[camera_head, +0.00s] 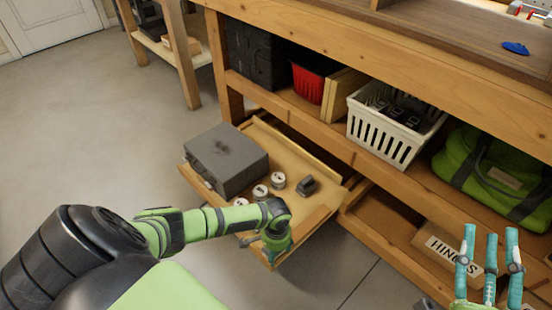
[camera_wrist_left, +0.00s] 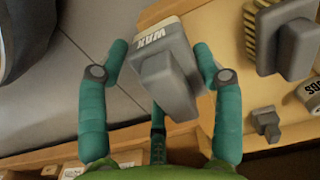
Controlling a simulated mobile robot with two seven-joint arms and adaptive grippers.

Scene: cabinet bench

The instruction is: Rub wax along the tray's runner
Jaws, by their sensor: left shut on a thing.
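The pulled-out wooden tray (camera_head: 238,143) sits low under the bench. Its right side strip (camera_head: 313,222) runs from the near corner back toward the bench; I cannot tell which strip is the runner. My left gripper (camera_head: 275,247) is at the tray's near right corner. In the left wrist view its teal fingers are closed around a grey block with a raised grip, the wax (camera_wrist_left: 153,38), marked "WAX". The head view hides the wax behind the hand. I cannot tell whether the wax touches wood. My right gripper (camera_head: 490,240) is raised at lower right, fingers apart, empty.
On the tray are a grey case (camera_head: 226,160), several small tins (camera_head: 278,181) and a grey-backed brush (camera_head: 306,186), also in the left wrist view (camera_wrist_left: 290,40). The shelf above holds a white basket (camera_head: 385,132) and a green bag (camera_head: 495,175). The floor left is clear.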

